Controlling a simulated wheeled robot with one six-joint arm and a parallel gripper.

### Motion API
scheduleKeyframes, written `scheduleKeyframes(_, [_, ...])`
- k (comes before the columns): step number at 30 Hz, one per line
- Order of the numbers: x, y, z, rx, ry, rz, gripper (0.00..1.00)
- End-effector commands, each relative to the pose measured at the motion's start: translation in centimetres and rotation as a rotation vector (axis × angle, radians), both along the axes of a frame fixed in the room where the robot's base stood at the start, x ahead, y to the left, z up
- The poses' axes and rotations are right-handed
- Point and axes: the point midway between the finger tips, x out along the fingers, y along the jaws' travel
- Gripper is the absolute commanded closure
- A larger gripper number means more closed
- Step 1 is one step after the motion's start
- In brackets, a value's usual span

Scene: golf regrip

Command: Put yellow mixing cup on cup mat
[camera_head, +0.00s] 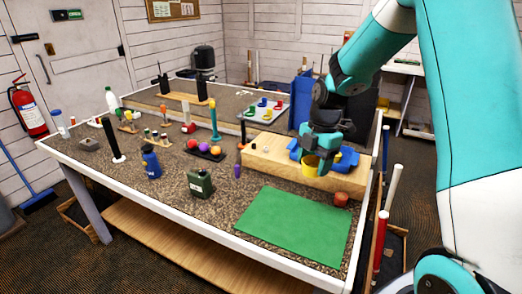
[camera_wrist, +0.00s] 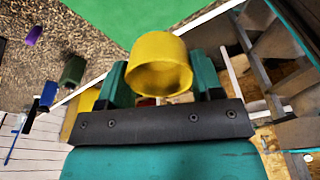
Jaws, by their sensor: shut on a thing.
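The yellow mixing cup (camera_head: 310,166) is held in my gripper (camera_head: 318,156), in front of and over the wooden box at the right of the table. In the wrist view the yellow cup (camera_wrist: 160,66) sits between the two teal fingers, which are shut on it from both sides. A flat, bare green mat (camera_head: 293,226) lies at the table's front right, nearer the camera than the cup. The green mat also shows at the top of the wrist view (camera_wrist: 150,14). The gap between the cup's underside and the box is hard to tell.
The pale wooden box (camera_head: 265,158) has a blue item (camera_head: 348,157) on it beside my gripper. A reddish-brown round object (camera_head: 341,199) stands by the mat's back right corner. A dark green canister (camera_head: 200,184) stands left of the mat. Shafts (camera_head: 383,225) stand off the table's right edge.

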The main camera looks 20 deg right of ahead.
Motion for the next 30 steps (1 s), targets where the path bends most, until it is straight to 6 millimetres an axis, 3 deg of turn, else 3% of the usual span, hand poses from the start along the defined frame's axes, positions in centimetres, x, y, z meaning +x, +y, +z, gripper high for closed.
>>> scheduleKeyframes(5, [0.0, 0.1, 0.1, 0.001, 0.001, -0.012, 0.66])
scheduleKeyframes(11, [0.0, 1.3, -2.6, 0.001, 0.006, -0.220, 0.66])
scheduleKeyframes(21, [-1.2, 5.0, -10.9, -0.003, 0.006, -0.981, 0.66])
scheduleKeyframes(30, [-3.4, 7.3, -16.1, -0.005, 0.001, -1.556, 0.66])
